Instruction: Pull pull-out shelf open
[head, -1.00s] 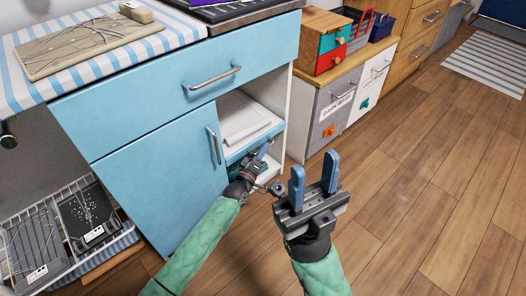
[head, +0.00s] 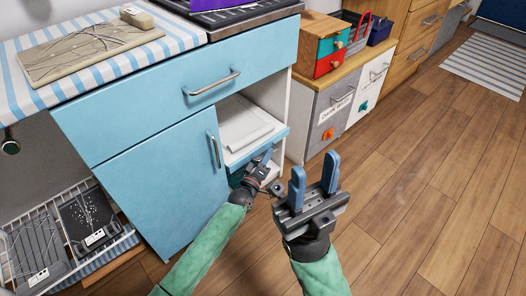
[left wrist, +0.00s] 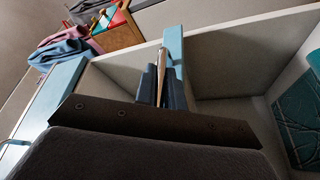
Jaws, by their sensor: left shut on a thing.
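The pull-out shelf is a white board with a raised rim and a blue front edge (head: 258,146), in the opening of the blue cabinet. Its front edge stands slightly out of the opening. My left gripper (head: 268,156) is at this front edge, shut on it. In the left wrist view the dark fingers (left wrist: 161,88) close around a thin bar beside the blue front strip (left wrist: 174,45). The fingers partly hide the grasped part. My right gripper (head: 314,178) is open and empty, in front of the cabinet and to the right of the shelf.
A blue door (head: 165,185) with a vertical handle is left of the opening, and a blue drawer (head: 190,95) is above it. A grey and white cabinet (head: 325,115) stands to the right. Wooden floor (head: 430,180) is free in front and right.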

